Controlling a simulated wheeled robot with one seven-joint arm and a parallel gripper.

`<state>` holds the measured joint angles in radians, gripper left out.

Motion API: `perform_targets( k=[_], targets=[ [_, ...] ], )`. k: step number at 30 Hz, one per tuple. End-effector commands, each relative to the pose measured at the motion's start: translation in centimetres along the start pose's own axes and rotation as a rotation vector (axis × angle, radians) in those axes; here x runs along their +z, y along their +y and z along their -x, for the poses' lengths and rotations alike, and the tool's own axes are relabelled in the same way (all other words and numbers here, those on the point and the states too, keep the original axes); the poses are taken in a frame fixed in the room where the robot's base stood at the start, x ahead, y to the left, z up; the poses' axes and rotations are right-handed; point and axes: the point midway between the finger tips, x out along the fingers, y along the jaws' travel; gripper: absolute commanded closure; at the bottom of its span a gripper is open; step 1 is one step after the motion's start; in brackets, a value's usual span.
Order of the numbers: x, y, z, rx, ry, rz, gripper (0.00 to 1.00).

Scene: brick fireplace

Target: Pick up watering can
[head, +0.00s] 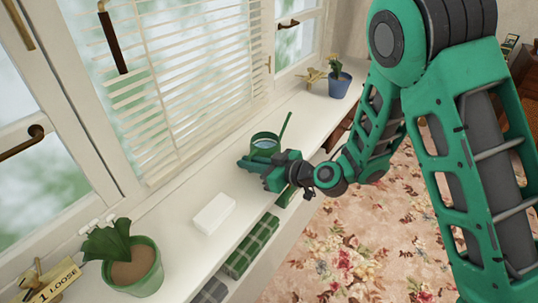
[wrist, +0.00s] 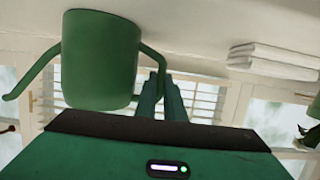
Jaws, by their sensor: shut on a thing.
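The green watering can (head: 264,146) is at the window sill, upright, with its thin spout pointing up and to the right. In the wrist view, which is upside down, the can (wrist: 100,60) fills the left, with its spout at the far left and its handle (wrist: 155,62) on the right. My gripper (head: 252,163) is at the near left side of the can. Its fingers, also in the wrist view (wrist: 160,97), are shut on the handle. I cannot tell whether the can's base touches the sill.
A white folded stack (head: 213,214) lies on the sill to the left. A potted plant (head: 133,268) and a small sign (head: 50,282) stand at the near left. A blue pot (head: 339,86) stands at the far end. Window blinds (head: 190,80) hang close behind.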

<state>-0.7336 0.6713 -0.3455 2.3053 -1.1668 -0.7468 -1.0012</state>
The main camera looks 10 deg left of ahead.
Motion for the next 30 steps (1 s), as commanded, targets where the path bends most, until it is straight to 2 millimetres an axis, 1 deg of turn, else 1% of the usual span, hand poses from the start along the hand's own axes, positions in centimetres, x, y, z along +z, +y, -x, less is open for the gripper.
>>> perform_targets(
  k=[23,30],
  targets=[
    [-0.21,-0.04,0.0,-0.001,0.002,0.001,1.0],
    [-0.92,0.0,0.21,0.0,0.003,0.003,1.0]
  ],
)
